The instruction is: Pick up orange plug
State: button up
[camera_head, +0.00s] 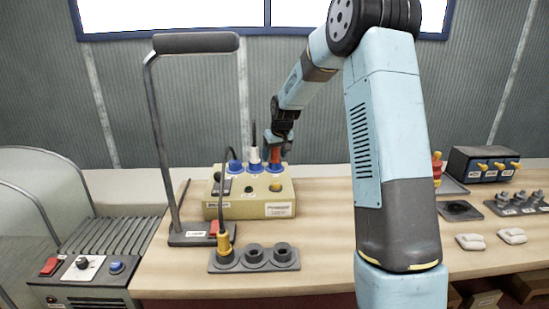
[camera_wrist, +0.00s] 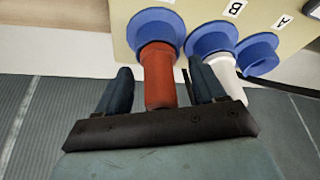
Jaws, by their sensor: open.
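The orange plug (camera_wrist: 158,75) stands in a blue-ringed socket (camera_wrist: 150,22) of the yellow box, at the right of the row in the head view (camera_head: 275,156). My gripper (camera_wrist: 160,68) is open, with one finger on each side of the plug. Gaps show between fingers and plug in the wrist view. In the head view, my gripper (camera_head: 277,146) is right over the box's right socket and partly hides the plug. A white plug (camera_wrist: 224,76) stands in the neighbouring socket, close to one finger.
The yellow box (camera_head: 245,207) stands on the wooden bench. A dark three-hole holder (camera_head: 254,265) in front holds a yellow-orange plug (camera_head: 224,243). A black frame stand (camera_head: 163,150) with a cable rises at the left.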

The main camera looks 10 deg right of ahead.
jog(key=shift+c, duration=0.4)
jog(key=c, duration=1)
jog(key=shift+c, duration=0.6)
jog(key=shift+r, duration=0.2)
